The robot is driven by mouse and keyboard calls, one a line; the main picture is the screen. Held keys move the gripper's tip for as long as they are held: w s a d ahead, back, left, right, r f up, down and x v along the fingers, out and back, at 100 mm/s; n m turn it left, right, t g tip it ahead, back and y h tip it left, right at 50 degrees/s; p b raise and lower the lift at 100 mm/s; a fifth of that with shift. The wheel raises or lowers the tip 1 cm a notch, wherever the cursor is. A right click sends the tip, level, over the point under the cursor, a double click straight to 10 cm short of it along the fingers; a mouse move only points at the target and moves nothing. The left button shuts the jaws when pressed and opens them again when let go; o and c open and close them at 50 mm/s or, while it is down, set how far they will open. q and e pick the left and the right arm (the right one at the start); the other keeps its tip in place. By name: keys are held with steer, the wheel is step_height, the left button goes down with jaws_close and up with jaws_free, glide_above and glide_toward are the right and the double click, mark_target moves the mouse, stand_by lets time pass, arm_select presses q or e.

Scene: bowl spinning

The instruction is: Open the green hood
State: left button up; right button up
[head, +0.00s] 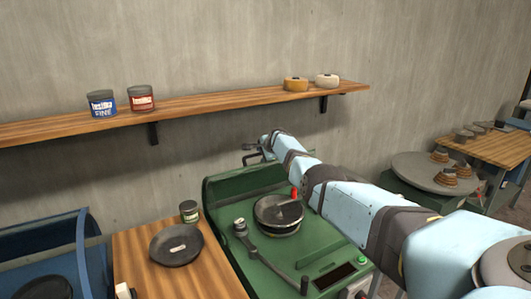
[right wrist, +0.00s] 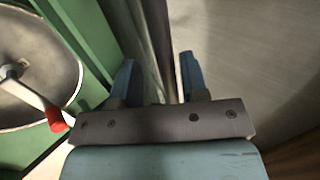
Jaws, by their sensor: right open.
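The green hood (head: 222,187) is a curved shell at the back of the green machine (head: 235,258). My right arm reaches across the machine from the right. My right gripper (head: 250,154) is at the back of the machine, near the hood's upper edge. In the right wrist view its two fingers (right wrist: 158,68) are apart, with a dark edge strip passing between them or just beyond. I cannot tell whether they touch it. Green panels show to the left there. My left gripper is out of view.
A metal bowl (head: 277,211) with a red-tipped lever sits on the green machine. A wooden table (head: 140,262) with a dark pan (head: 176,247) stands to the left, beside a blue machine (head: 84,250). A wooden shelf (head: 215,102) with several containers runs along the wall above.

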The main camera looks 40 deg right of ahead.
steer(key=shift+p+v, duration=1.35)
steer(key=shift+p, duration=0.1)
steer(key=shift+s+r, duration=0.2)
steer(key=v, duration=1)
steer(key=shift+a+b, duration=0.15)
steer(key=shift+b, duration=0.25)
steer(key=shift+s+r, duration=0.1)
steer(key=shift+r, duration=0.05)
